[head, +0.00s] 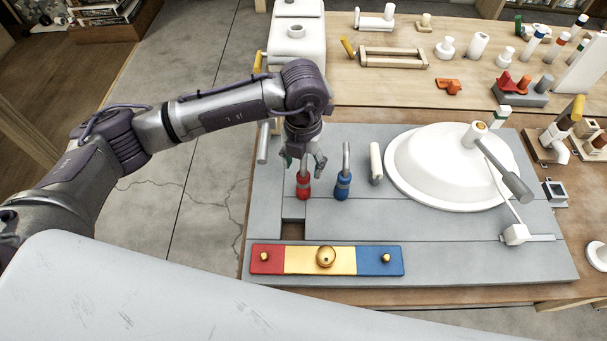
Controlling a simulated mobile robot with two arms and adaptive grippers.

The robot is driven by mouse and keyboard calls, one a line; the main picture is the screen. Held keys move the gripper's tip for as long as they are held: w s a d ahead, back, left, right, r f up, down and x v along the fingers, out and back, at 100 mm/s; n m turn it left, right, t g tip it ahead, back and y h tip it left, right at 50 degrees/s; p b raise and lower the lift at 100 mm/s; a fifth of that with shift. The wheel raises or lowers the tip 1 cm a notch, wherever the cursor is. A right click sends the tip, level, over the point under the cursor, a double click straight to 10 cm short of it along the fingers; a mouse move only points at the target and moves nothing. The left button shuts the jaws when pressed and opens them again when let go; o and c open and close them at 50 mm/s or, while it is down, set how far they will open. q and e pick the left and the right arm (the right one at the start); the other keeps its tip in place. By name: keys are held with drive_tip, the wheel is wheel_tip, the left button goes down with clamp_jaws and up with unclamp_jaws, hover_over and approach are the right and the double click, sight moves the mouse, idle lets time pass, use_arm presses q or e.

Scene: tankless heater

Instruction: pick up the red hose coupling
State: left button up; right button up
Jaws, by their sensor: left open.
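The red hose coupling (303,190) stands upright on the grey board (430,225), with its metal hose end pointing up. My left gripper (303,166) is open just above it, pointing down, with its fingers apart around or in front of the coupling's upper end. I cannot tell whether the fingers touch it. A blue hose coupling (342,188) with a bent metal end stands close to its right. My right gripper does not show.
A red, yellow and blue panel (325,260) lies at the board's front. A white cylinder (376,163) and a large white dome (445,172) with a lever stand to the right. Wooden frames and several loose parts lie on the table (385,95) behind. Floor is clear at left.

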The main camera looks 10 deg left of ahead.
use_arm(q)
wheel_tip(320, 180, down, 6)
drive_tip(key=shift+s+d+r+p, duration=0.15)
drive_tip(key=shift+r+p, duration=0.1)
drive_tip(key=shift+p, duration=0.95)
drive_tip(key=shift+f, duration=0.15)
clamp_jaws()
